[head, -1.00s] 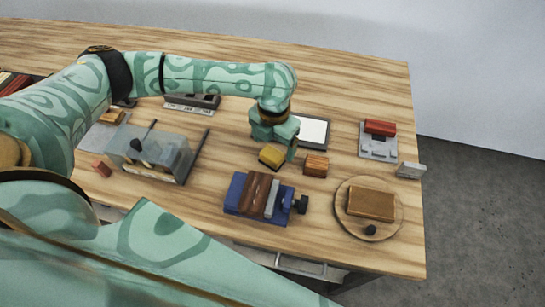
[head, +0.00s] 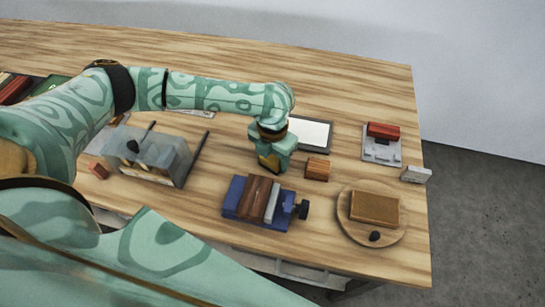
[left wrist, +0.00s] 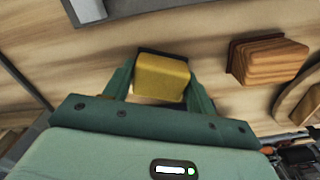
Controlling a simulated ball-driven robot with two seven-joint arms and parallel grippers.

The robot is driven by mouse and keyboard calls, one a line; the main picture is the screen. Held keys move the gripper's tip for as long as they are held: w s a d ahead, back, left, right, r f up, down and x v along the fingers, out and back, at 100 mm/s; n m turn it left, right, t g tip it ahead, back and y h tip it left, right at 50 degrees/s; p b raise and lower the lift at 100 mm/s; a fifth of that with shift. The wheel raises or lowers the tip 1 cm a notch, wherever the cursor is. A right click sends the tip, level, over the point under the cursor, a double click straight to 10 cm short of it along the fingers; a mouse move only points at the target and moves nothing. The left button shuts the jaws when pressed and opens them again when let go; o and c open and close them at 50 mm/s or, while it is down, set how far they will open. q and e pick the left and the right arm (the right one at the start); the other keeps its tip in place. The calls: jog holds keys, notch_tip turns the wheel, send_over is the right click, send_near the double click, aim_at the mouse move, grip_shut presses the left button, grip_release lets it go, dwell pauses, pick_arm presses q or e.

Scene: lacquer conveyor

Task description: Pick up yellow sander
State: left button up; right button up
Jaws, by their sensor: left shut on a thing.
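The yellow sander (head: 267,161) is a small block with a dark edge, near the middle of the table in the head view. My left gripper (head: 272,158) points down and is shut on it, hiding most of it. In the left wrist view the yellow sander (left wrist: 162,77) sits between the two green fingers (left wrist: 160,88), which touch its sides. I cannot tell whether it is clear of the table top. My right gripper is not in view.
An orange-brown wooden block (head: 317,169) stands close right of the gripper. A blue vise (head: 238,208) with a brown piece is in front. A white framed panel (head: 312,132) lies behind. A round board (head: 350,226) is at right, a clear box (head: 150,157) at left.

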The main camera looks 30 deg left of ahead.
pick_arm(q)
notch_tip(320, 180, up, 3)
jog(key=shift+w+r+p, duration=0.1)
jog(key=shift+r+p, duration=0.1)
jog(key=shift+p, duration=0.55)
jog(key=s+d+r+p, duration=0.1)
jog(key=s+r+p, duration=0.2)
jog(key=s, duration=0.4)
jog(key=s+d+r+p, duration=0.2)
jog(key=s+r+p, duration=0.1)
jog(key=s+r, duration=0.3)
jog(key=shift+s+d+r, duration=0.25)
jog(key=shift+s+r, duration=0.05)
jog(key=shift+s, duration=0.1)
